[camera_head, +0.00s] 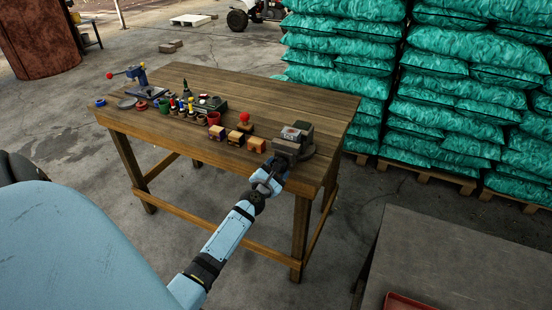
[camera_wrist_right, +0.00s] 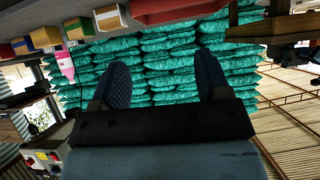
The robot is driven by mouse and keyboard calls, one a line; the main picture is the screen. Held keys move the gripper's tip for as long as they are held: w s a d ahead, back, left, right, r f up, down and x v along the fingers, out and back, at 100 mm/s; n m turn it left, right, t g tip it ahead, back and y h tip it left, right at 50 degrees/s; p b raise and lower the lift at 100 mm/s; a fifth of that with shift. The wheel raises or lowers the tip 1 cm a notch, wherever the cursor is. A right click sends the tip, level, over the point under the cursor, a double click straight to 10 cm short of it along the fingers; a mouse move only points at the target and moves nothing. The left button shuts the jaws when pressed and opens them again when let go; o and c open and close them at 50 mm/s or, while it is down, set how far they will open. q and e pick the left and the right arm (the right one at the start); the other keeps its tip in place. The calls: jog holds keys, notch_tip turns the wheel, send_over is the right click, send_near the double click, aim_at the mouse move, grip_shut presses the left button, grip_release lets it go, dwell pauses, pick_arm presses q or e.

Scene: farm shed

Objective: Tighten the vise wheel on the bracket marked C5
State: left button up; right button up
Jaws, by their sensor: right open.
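In the head view a dark grey vise (camera_head: 296,141) stands at the right end of the wooden workbench. A small pale label (camera_head: 290,132) shows on its top, too small to read, so I cannot confirm C5. My left arm reaches up from below, and my left gripper (camera_head: 272,179) is at the near side of the vise. The vise wheel is not clearly visible there. Whether the gripper touches it, and whether its fingers are open, I cannot tell. My right gripper (camera_wrist_right: 154,88) shows in the right wrist view, open, with nothing between its dark pads.
The workbench (camera_head: 200,80) also holds several small blocks, a red ball-topped piece (camera_head: 244,120), pots and a blue tool (camera_head: 140,78). Stacked green bags (camera_head: 450,90) stand behind. A grey table (camera_head: 450,260) with a red tray (camera_head: 408,301) is at lower right.

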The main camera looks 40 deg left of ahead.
pick_arm(q)
jog(key=m, duration=0.3)
jog(key=shift+r+p, duration=0.15)
jog(key=shift+p, duration=0.2)
jog(key=m+p, duration=0.2)
jog(key=m, duration=0.6)
jog(key=m+p, duration=0.3)
jog(key=m, duration=0.6)
jog(key=m+p, duration=0.3)
jog(key=m, duration=0.6)
jog(key=shift+f, duration=0.35)
jog(key=o, duration=0.8)
jog(key=shift+o, duration=1.1)
jog(key=shift+s+r, duration=0.1)
pick_arm(e)
notch_tip(320, 180, up, 8)
jog(key=shift+d+m, duration=0.3)
jog(key=shift+d, duration=0.1)
